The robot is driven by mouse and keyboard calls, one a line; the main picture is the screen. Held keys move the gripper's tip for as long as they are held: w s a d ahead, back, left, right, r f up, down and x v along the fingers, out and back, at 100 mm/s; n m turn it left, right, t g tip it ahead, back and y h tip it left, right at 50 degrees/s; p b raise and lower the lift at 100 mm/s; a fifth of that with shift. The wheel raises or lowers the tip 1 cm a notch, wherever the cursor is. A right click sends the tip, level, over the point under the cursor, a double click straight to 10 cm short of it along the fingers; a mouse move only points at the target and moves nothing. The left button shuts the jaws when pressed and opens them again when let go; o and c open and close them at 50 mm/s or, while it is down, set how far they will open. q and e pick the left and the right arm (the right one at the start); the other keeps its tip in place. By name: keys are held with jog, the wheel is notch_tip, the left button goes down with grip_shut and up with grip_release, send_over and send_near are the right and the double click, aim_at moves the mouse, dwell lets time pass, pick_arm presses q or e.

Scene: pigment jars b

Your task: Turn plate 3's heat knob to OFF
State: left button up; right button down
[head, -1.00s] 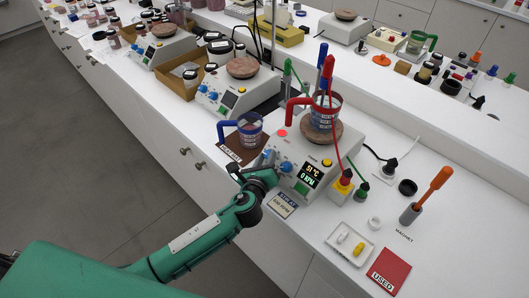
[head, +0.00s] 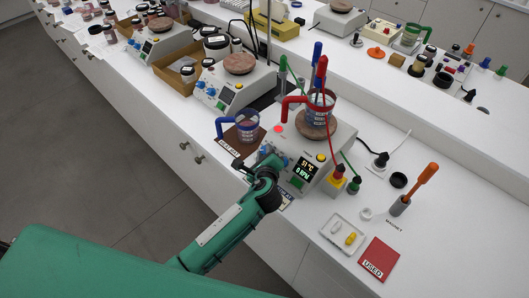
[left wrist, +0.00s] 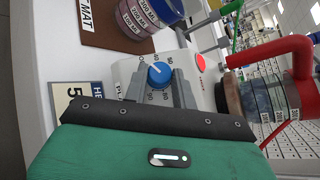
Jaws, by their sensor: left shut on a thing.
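Plate 3 (head: 325,170) is a white hotplate with a lit display (head: 303,170) that seems to read 51 °C and 0 RPM. My left gripper (head: 268,162) is at its front face, hiding part of the knob area. In the left wrist view, my left gripper (left wrist: 160,88) has one grey finger on each side of a blue knob (left wrist: 160,74) and is shut on it. The knob's white mark points up and left in that view, among dial numbers. A beaker with a red handle (head: 320,108) stands on the plate's round top. My right gripper is not in view.
A blue-handled beaker (head: 247,127) stands on a brown mat just left of the plate.

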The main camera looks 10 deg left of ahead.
pick_arm(q)
jog(key=o, duration=1)
jog(key=shift+s+d+r, duration=0.1)
jog(key=shift+s+d, duration=0.05)
jog(key=shift+s, duration=0.45)
jog(key=b+v, duration=0.3)
jog(key=v, duration=0.9)
jog(key=shift+s+r, duration=0.2)
jog(key=shift+r, duration=0.05)
